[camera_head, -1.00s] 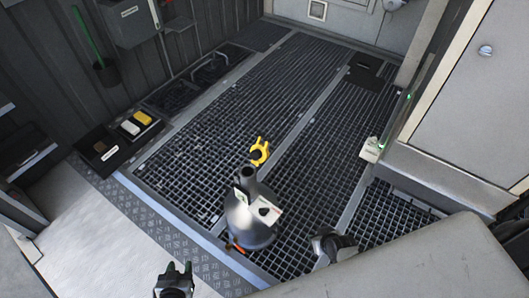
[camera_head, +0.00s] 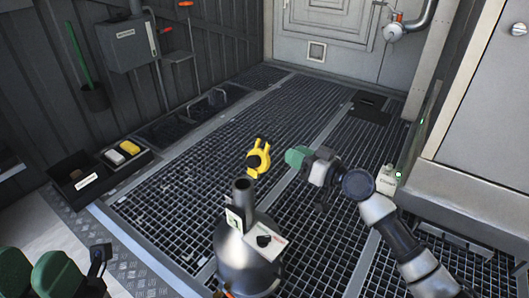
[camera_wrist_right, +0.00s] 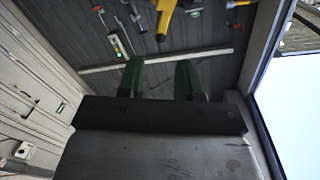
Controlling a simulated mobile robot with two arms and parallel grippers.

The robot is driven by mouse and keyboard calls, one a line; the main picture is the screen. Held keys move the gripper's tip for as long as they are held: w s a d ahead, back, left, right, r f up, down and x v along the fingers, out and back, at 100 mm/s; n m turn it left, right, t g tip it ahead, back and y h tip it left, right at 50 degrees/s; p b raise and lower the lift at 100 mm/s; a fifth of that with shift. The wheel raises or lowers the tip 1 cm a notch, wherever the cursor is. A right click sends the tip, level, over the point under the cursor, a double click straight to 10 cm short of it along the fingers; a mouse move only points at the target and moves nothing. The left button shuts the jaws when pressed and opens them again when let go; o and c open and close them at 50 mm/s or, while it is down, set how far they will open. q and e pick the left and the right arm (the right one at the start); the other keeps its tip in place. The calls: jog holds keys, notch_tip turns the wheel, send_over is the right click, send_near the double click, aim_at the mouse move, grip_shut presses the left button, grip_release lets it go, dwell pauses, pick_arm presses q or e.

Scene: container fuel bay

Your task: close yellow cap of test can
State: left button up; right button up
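The grey metal test can (camera_head: 248,262) stands on the floor grating at the lower middle of the head view, its narrow neck pointing up. The yellow cap (camera_head: 258,158) shows just beyond and above the neck and does not cover it. My right gripper (camera_head: 295,156) is right of the cap, apart from it, its green fingers pointing left. In the right wrist view its two green fingers (camera_wrist_right: 160,80) are spread with nothing between them. My left gripper (camera_head: 36,274) is at the bottom left corner, its two green fingers side by side, partly cut off, with nothing seen in them.
A black tray (camera_head: 95,172) with a yellow and a white block lies on the left. A small white container (camera_head: 387,179) stands at right beside the wall ledge. The grating (camera_head: 215,148) between is mostly clear. The right wrist view shows a wall with a yellow item (camera_wrist_right: 165,15).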

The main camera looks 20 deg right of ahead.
aim_at(265, 139)
jog(key=b+x, duration=0.1)
jog(key=x, duration=0.9)
jog(key=shift+w+a, duration=0.3)
jog(key=shift+r, duration=0.1)
grip_shut()
